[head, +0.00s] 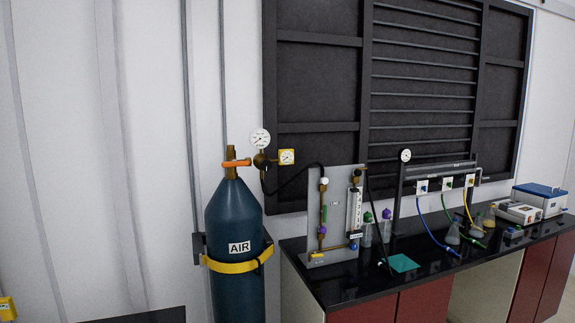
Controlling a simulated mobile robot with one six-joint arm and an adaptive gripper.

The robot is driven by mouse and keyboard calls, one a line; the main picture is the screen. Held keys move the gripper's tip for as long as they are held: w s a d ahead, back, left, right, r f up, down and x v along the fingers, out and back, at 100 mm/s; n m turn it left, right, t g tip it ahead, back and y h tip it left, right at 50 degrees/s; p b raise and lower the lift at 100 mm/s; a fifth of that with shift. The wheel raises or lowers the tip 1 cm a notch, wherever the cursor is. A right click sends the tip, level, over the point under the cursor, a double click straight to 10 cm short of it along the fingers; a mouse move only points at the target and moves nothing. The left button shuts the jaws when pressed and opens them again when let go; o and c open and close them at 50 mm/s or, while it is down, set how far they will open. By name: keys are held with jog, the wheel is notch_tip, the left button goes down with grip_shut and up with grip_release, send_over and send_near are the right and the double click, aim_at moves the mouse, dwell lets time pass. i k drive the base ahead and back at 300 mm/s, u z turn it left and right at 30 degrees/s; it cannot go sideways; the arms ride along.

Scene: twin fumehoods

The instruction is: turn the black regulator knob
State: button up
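A dark blue gas cylinder (235,223) labelled AIR stands upright against the wall left of the bench. A brass regulator (261,160) with a round white gauge (260,138) and a yellow-framed gauge (287,157) is fitted at its top. An orange valve handle (237,163) sits on the cylinder's neck, left of the regulator. The black regulator knob is too small and dark to make out clearly against the regulator body and hose. My gripper is not in view.
A yellow strap (232,266) holds the cylinder. A black hose (297,182) runs from the regulator to a grey flowmeter panel (337,215) on the black bench (335,287). Glassware, coloured tubes and instruments stand further right.

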aim_at(266, 165)
jog(key=u, duration=1)
jog(key=i, duration=0.55)
jog(key=z, duration=0.95)
jog(key=i, duration=0.75)
